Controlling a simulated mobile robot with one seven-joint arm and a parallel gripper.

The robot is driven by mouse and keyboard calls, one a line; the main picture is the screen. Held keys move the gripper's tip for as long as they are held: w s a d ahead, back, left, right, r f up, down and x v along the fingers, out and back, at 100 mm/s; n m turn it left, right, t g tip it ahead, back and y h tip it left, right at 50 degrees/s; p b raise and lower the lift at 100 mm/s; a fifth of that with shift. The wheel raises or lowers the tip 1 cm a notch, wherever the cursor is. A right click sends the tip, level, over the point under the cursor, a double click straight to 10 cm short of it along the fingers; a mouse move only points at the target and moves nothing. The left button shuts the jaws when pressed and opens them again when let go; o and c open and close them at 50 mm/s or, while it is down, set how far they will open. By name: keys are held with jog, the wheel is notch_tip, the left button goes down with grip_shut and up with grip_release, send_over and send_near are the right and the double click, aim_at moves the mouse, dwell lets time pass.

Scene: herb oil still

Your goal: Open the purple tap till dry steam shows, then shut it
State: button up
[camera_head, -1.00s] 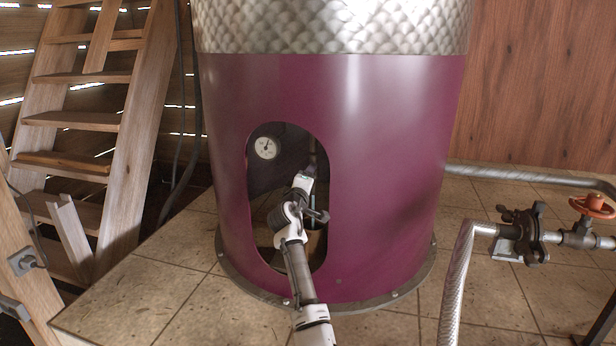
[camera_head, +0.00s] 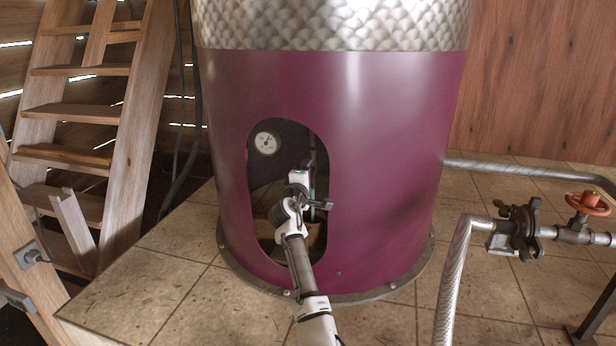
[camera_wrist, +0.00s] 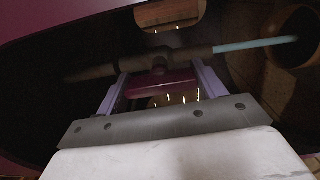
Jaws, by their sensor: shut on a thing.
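The purple tap handle (camera_wrist: 160,85) is a flat bar in the wrist view, below a dark pipe (camera_wrist: 120,70). My gripper (camera_wrist: 160,80) has its two fingers on either side of this handle and is shut on it. A pale blue streak (camera_wrist: 255,43) runs from the pipe's right end toward a round, brownish opening (camera_wrist: 294,36). I cannot tell whether it is water or steam. In the head view my arm reaches into the arched opening of the purple still (camera_head: 390,170), and the wrist hides the handle.
A dial gauge (camera_head: 266,143) sits inside the opening, left of my wrist. The opening's edge is close around my arm. An orange handwheel (camera_head: 588,203) and clamped pipes stand right on the tiled floor. A wooden ladder (camera_head: 85,115) stands left.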

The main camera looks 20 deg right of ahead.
jog(key=o, duration=1)
jog(key=b+v, duration=0.3)
jog(key=v, duration=1)
jog(key=shift+s+a, duration=0.3)
